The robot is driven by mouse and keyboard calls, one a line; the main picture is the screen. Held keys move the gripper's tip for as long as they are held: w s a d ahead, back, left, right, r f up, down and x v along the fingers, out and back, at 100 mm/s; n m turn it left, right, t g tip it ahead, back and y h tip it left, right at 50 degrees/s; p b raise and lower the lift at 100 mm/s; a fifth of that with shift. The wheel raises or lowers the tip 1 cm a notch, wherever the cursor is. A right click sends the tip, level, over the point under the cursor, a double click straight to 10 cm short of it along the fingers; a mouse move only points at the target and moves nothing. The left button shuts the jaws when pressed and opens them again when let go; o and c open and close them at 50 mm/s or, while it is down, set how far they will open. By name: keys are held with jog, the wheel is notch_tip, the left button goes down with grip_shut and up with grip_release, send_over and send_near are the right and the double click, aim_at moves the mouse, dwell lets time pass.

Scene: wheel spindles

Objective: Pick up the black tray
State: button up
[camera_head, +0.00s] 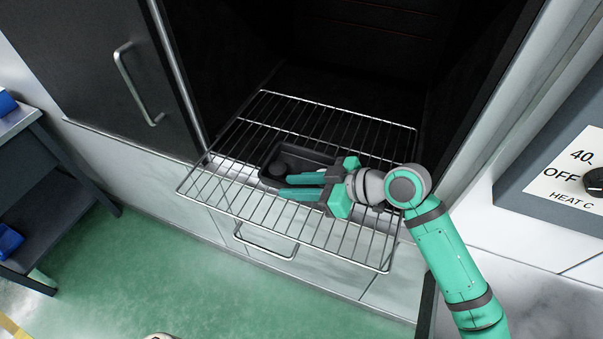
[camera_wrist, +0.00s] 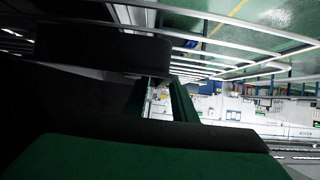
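The black tray (camera_head: 305,155) rests on a wire rack (camera_head: 237,206) that sticks out of a dark chamber. A dark rounded shape (camera_head: 280,168) shows in the tray's left part. My gripper (camera_head: 285,188) reaches in from the right, its two green fingers lying low across the tray's near side and hiding part of it. The fingers are apart with a gap between them. In the wrist view the green fingers (camera_wrist: 160,103) also stand apart, and a large dark form (camera_wrist: 100,50) fills the upper left. I cannot tell whether the fingers touch the tray.
The open dark chamber (camera_head: 350,60) lies behind the rack, with a handled door (camera_head: 110,80) at left. A drawer handle (camera_head: 265,243) is below the rack. A control panel (camera_head: 570,165) is at right. A dark shelf unit (camera_head: 45,195) stands far left.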

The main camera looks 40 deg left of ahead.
jog(key=shift+s+a+f, duration=0.1)
jog(key=shift+a+f, duration=0.15)
jog(key=shift+a, duration=0.2)
grip_shut()
